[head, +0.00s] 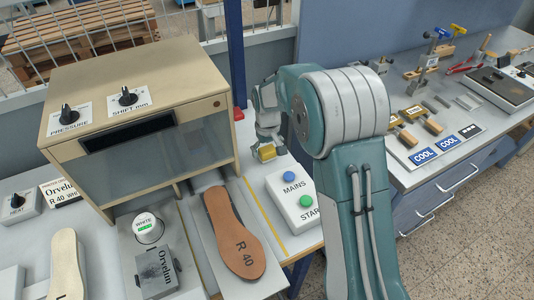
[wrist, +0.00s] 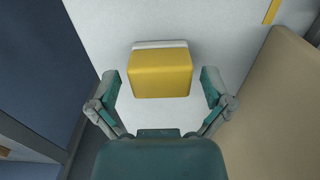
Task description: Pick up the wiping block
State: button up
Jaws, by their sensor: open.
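The wiping block (wrist: 160,75) is a yellow block with a white strip along its far edge. In the wrist view it lies on a pale surface, between and slightly beyond my open fingers. My gripper (wrist: 160,90) has one finger on each side of the block, with a gap showing on both sides. In the head view the yellow block (head: 267,152) shows just below my gripper (head: 268,140), behind the white button box. My arm's large elbow covers part of the bench beside it. Whether the fingertips are at the block's height cannot be told.
A beige machine cabinet (head: 150,95) stands close to the left of my gripper in the head view. A white button box (head: 292,198) with blue and green buttons is in front. A blue post (head: 235,50) rises behind. A brown insole (head: 234,235) lies nearby.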

aim_at(267, 149)
jog(key=shift+a, duration=0.1)
jog(key=c, duration=1)
jog(key=shift+r, duration=0.1)
notch_tip(267, 149, up, 10)
jog(key=shift+f, duration=0.1)
jog(key=o, duration=0.5)
jog(key=c, duration=0.5)
jog(key=shift+o, duration=0.2)
